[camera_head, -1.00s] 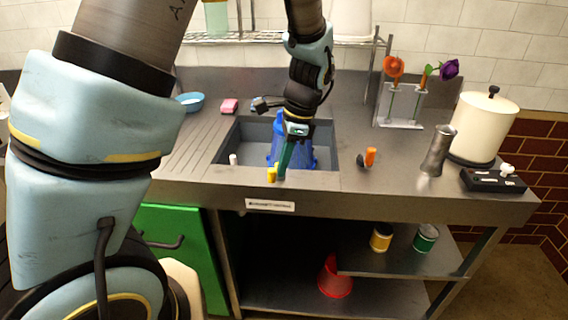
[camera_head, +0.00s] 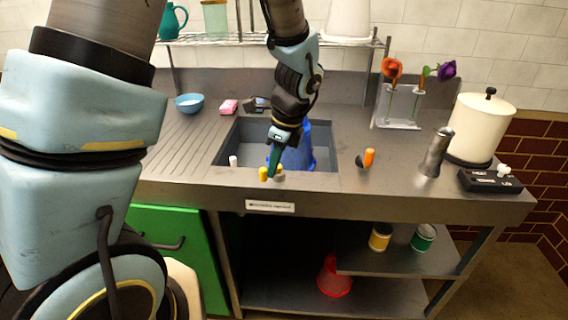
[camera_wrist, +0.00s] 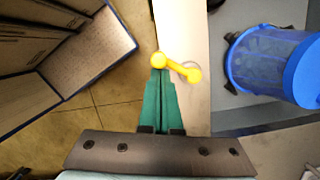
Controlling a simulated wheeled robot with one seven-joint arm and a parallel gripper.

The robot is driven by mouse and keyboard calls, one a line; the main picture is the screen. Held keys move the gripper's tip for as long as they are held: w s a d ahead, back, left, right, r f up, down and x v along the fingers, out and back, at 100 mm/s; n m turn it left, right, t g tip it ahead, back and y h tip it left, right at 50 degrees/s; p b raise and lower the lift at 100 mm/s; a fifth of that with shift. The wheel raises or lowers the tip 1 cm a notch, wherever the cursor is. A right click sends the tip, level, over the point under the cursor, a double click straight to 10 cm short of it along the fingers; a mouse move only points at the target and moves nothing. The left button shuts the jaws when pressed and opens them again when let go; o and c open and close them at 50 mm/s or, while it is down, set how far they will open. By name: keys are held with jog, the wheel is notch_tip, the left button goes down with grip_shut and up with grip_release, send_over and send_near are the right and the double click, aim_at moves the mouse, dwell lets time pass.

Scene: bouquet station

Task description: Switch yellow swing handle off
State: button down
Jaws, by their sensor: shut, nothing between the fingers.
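The yellow swing handle (camera_head: 264,174) is at the front rim of the sink, left of a small grey piece. In the wrist view the handle (camera_wrist: 179,68) is a short yellow bar with rounded ends, slanting down to the right. My gripper (camera_head: 273,174) points down at the sink's front rim, beside the handle. In the wrist view its green fingers (camera_wrist: 159,72) are shut together and empty. Their tips are right at the handle's left ball end; I cannot tell whether they touch it.
A blue bucket (camera_head: 300,150) stands in the sink (camera_head: 232,140), close behind my gripper. A white peg (camera_head: 233,161) is on the rim to the left. An orange-handled tool (camera_head: 368,158) lies right of the sink.

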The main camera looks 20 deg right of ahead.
jog(key=m, duration=0.1)
jog(key=w+a+m+p, duration=0.1)
jog(key=m, duration=0.1)
jog(key=shift+a+r+m+t+h, duration=0.1)
jog(key=shift+a+m+t+h, duration=0.1)
jog(key=shift+m+t+h, duration=0.1)
jog(key=m+p, duration=0.1)
jog(key=w+m+p, duration=0.1)
jog(key=m, duration=0.1)
jog(key=shift+w+a+m+h, duration=0.15)
jog(key=shift+a+m+h, duration=0.15)
jog(key=shift+a+h, duration=0.1)
jog(key=shift+w, duration=0.45)
jog(key=shift+w+p, duration=0.2)
jog(key=shift+p, duration=0.15)
jog(key=shift+s, duration=0.1)
